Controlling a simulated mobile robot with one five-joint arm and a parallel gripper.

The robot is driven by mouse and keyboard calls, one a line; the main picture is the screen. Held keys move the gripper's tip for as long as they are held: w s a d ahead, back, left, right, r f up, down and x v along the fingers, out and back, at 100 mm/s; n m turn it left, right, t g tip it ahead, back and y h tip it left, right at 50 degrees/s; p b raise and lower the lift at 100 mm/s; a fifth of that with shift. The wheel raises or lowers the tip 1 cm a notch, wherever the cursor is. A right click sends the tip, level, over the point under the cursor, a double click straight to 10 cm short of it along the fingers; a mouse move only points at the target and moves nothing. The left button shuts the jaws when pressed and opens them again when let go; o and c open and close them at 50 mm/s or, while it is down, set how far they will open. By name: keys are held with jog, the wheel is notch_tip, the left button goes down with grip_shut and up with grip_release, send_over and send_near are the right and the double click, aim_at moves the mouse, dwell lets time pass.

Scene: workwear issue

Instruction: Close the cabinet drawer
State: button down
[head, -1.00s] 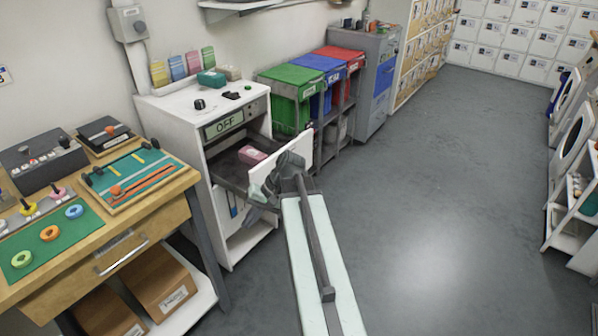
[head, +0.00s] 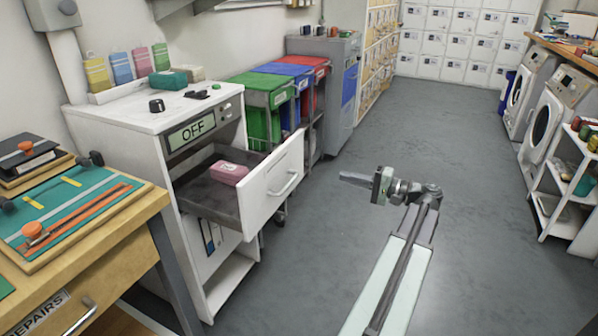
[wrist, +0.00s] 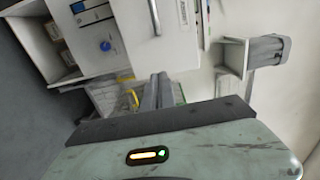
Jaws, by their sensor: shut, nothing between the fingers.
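The white cabinet (head: 115,110) stands at the left with its drawer (head: 268,187) pulled well out. The drawer has a white front with a bar handle (head: 284,186) and a grey tray inside. A pink item (head: 229,172) lies in the tray. My gripper (head: 345,178) is shut and empty, out in front of the drawer and to its right, pointing left towards it with a clear gap. In the wrist view, which is turned on its side, my gripper (wrist: 165,90) points at a white front with a handle (wrist: 154,17), near the top edge.
A wooden bench (head: 120,245) stands at the near left. Green, blue and red bins (head: 262,92) stand beyond the cabinet. White washers (head: 552,112) and a shelf trolley (head: 562,185) line the right. The floor (head: 420,135) between is clear.

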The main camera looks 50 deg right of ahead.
aim_at(297, 165)
jog(key=x, duration=1.4)
jog(key=shift+w+a, duration=0.15)
